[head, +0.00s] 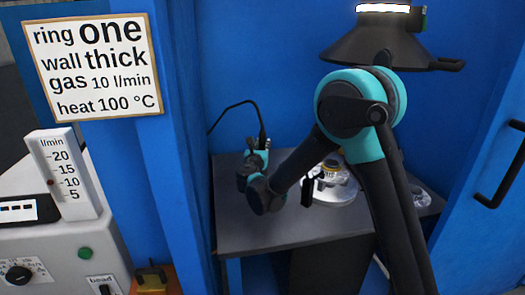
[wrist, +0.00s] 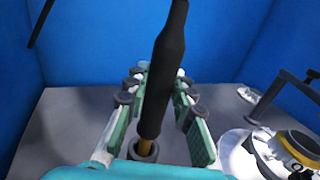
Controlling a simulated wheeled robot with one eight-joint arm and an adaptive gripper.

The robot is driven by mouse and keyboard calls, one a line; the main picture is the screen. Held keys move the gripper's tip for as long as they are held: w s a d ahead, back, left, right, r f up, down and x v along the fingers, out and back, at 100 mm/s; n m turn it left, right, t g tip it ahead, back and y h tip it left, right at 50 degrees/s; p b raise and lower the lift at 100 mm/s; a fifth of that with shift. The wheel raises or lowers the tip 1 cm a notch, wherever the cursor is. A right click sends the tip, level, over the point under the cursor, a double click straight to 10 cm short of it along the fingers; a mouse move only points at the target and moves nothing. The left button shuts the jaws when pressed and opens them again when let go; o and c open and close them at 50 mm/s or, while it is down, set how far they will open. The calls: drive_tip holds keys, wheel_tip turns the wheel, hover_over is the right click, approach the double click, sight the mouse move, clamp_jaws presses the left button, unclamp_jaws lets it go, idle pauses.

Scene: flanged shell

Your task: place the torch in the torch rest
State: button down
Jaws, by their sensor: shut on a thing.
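My gripper (head: 256,160) is over the left back part of the dark table, shut on the torch (head: 262,133). In the wrist view the torch (wrist: 160,85) is a long black body between the green-padded fingers, slightly tilted. The brass end appears in or just over the cup's opening; I cannot tell which. The cup is partly hidden by my gripper and is not clear in the head view.
The dark table (head: 285,232) has a pale round plate (head: 338,193) with a brass-coloured flanged piece (head: 331,170) to the right. A black cable (head: 232,106) runs from the torch to the left. Blue walls enclose the table. A dark hood (head: 350,45) hangs above.

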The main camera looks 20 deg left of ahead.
drive_tip(key=shift+f, duration=1.35)
drive_tip(key=c, duration=1.3)
unclamp_jaws()
drive_tip(key=s, duration=0.4)
drive_tip(key=s+d, duration=0.1)
drive_tip(key=s, duration=0.3)
drive_tip(key=s+d, duration=0.1)
drive_tip(key=s, duration=0.3)
